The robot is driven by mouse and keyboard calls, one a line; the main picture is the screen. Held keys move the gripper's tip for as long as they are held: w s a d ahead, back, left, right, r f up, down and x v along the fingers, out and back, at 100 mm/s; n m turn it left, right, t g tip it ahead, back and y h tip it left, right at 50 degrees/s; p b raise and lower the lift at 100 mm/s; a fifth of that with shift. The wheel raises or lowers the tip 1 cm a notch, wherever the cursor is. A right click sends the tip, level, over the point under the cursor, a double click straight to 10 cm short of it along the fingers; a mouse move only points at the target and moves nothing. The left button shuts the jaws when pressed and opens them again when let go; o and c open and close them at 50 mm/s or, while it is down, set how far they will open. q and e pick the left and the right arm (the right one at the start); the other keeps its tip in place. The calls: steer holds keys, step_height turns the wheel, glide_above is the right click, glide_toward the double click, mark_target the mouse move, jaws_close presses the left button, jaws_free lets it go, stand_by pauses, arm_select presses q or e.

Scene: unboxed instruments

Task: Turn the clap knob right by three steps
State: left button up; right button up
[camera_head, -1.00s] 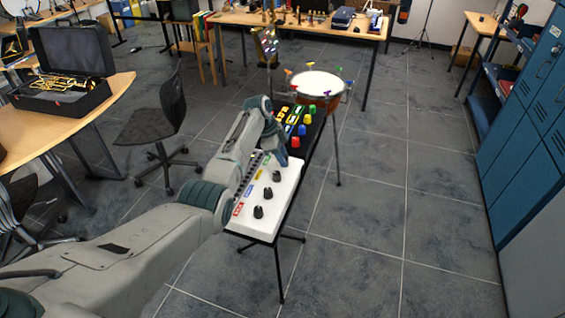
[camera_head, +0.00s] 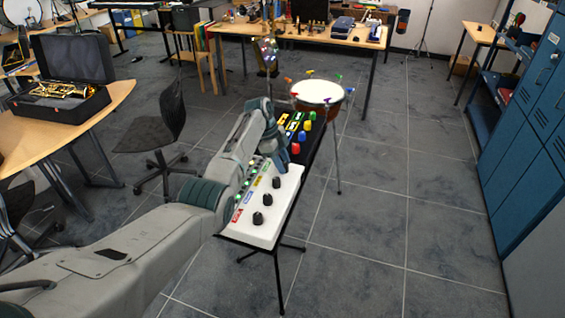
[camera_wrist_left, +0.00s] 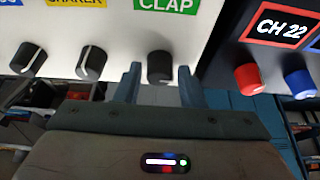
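The white instrument box (camera_head: 262,229) stands on a black stand, with a row of black knobs along its right side. The clap knob (camera_wrist_left: 160,67) is black, beside the green CLAP label (camera_wrist_left: 166,4) in the left wrist view. My left gripper (camera_wrist_left: 160,84) has one finger on each side of this knob, with visible gaps, so it is open around or just short of it. In the head view my left gripper (camera_head: 275,150) covers the far end of the box and hides the clap knob. My right gripper is not in view.
A shaker knob (camera_wrist_left: 91,63) sits left of the clap knob. A black mixer with a red knob (camera_wrist_left: 249,78) and a blue knob (camera_wrist_left: 299,83) adjoins on the right. A drum (camera_head: 317,93) stands beyond. Floor to the right is clear.

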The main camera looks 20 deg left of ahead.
arm_select(q)
steer(key=shift+o, duration=0.7)
steer(key=b+v, duration=0.2)
steer(key=v, duration=0.8)
steer(key=shift+a+r+b, duration=0.25)
steer(key=shift+r+b, duration=0.1)
